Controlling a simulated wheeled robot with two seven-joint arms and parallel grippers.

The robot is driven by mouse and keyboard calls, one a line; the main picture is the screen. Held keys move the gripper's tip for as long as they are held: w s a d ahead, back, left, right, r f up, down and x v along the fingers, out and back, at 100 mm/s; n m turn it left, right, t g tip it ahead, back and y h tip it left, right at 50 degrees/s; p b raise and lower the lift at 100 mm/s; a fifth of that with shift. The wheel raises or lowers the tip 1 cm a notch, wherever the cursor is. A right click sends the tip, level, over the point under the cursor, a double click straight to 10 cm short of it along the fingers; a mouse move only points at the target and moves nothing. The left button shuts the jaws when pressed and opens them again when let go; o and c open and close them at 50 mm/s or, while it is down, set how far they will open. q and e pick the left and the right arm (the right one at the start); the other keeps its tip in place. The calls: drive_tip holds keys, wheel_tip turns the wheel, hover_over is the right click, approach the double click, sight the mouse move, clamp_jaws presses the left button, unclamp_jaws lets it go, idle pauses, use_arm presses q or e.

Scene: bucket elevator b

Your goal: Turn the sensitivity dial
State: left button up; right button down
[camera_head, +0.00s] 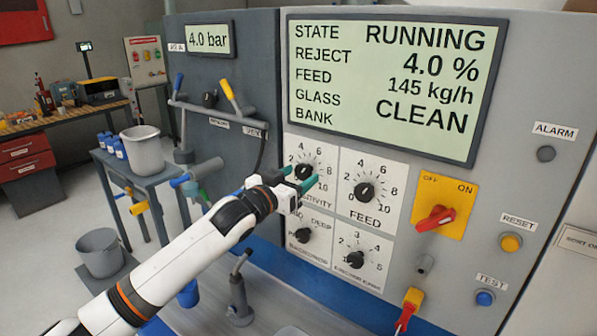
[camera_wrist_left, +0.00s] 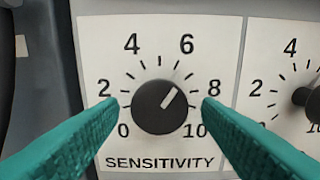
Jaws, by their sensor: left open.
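The sensitivity dial (camera_wrist_left: 159,107) is a round black knob on a white plate marked 0 to 10. Its pale pointer line aims up and right, between 6 and 8. In the head view the dial (camera_head: 303,172) is partly hidden by my left gripper (camera_head: 297,180). My left gripper's green fingers are open, one on each side of the dial in the left wrist view (camera_wrist_left: 159,112). Gaps show between fingers and knob, so no grip is visible. My right gripper is not in view.
The feed dial (camera_head: 365,192) is close on the right. Two smaller dials sit below. A red switch on a yellow plate (camera_head: 436,218), a yellow reset button (camera_head: 510,242) and a blue test button (camera_head: 485,298) are further right. The display (camera_head: 395,85) is above.

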use_arm(q)
drive_tip(key=shift+w+d, duration=0.2)
drive_tip(key=shift+w, duration=0.15)
drive_tip(key=shift+c, duration=0.2)
drive_tip(key=c, duration=0.9)
drive_tip(key=shift+c, duration=0.2)
drive_tip(key=shift+m, duration=0.3)
drive_tip(key=m+p, duration=0.1)
drive_tip(key=m, duration=0.1)
drive_tip(key=shift+r+m, duration=0.1)
drive_tip(key=shift+m, duration=0.2)
drive_tip(key=shift+m+p, duration=0.8)
drive_tip(key=shift+m, duration=1)
drive_tip(key=shift+a, duration=0.1)
